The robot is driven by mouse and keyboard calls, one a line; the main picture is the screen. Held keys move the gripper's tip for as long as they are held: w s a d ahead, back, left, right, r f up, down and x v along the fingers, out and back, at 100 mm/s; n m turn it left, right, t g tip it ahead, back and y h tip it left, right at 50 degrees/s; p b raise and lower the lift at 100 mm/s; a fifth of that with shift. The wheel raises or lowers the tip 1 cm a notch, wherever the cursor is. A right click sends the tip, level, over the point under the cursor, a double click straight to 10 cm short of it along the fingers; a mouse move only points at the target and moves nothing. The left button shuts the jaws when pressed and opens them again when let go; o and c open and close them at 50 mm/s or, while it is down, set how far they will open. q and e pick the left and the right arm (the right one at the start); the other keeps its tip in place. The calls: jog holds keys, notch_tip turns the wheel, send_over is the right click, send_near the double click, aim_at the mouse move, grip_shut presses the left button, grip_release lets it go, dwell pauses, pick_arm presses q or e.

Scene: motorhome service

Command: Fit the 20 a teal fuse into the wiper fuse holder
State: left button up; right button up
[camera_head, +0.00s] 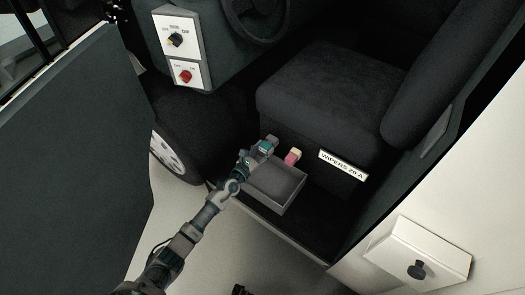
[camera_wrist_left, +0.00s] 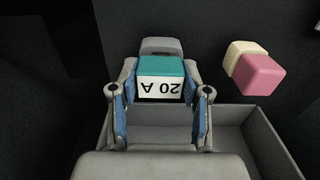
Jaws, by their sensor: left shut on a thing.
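My left gripper (camera_head: 262,148) is over the back left edge of a grey tray, in front of the seat base. It is shut on the teal fuse (camera_wrist_left: 160,68), whose white face reads "20 A", upside down in the left wrist view. A grey rounded piece (camera_wrist_left: 160,46) shows just beyond the fuse; I cannot tell whether it is the holder or whether the fuse touches it. The "WIPERS 20 A" label (camera_head: 343,165) is on the seat base, right of the gripper. My right gripper cannot be made out.
The grey open tray (camera_head: 290,196) sits below the gripper and its visible floor looks empty. A pink and cream block (camera_head: 292,157) is close on the gripper's right, also in the wrist view (camera_wrist_left: 258,74). The seat (camera_head: 325,95) overhangs behind. A dark door panel (camera_head: 70,160) stands left.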

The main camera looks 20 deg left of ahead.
pick_arm(q)
jog(key=shift+w+d, duration=0.15)
jog(key=shift+w, duration=0.25)
jog(key=o, duration=1.1)
